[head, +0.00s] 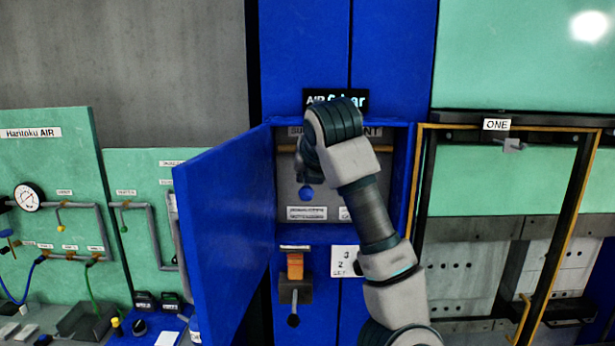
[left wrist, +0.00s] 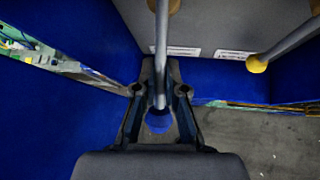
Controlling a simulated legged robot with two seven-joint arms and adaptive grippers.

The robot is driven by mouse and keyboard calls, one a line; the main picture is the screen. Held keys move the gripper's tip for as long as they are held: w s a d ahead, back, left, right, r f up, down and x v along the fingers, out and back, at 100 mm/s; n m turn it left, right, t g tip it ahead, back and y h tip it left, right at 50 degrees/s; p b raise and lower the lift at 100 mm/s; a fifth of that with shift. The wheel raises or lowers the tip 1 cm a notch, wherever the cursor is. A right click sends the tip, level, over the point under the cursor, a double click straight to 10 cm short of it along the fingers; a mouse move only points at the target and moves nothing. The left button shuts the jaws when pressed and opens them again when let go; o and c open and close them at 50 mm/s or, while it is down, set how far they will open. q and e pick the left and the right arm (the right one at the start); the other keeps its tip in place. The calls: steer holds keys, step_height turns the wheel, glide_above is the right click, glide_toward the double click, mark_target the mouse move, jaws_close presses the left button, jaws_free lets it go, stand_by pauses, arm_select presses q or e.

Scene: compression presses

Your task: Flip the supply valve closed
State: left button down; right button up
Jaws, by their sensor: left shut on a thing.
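A valve lever with a blue ball knob (head: 305,193) hangs inside the open blue cabinet (head: 402,180). My left gripper (head: 304,168) is at the lever, just above the knob in the head view, and its own arm hides much of the cabinet panel. In the left wrist view the gripper (left wrist: 160,92) is shut on the grey lever rod (left wrist: 162,45), with the blue knob (left wrist: 158,122) showing between the fingers. The panel labels are too small to read, so I cannot tell which one names the supply valve. My right gripper is not in view.
A second lever with a yellow knob (left wrist: 257,64) stands to the right of the gripper. The blue cabinet door (head: 225,225) is swung open on the left. Below the cabinet opening is an orange switch (head: 295,265) with a black-knobbed lever. A press frame (head: 420,190) stands right.

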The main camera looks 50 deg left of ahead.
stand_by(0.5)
arm_select(q)
steer(key=c, duration=1.4)
jaws_free()
steer(key=shift+o, duration=0.9)
steer(key=shift+w, duration=0.2)
steer(key=v, duration=1.2)
steer(key=shift+f, duration=0.1)
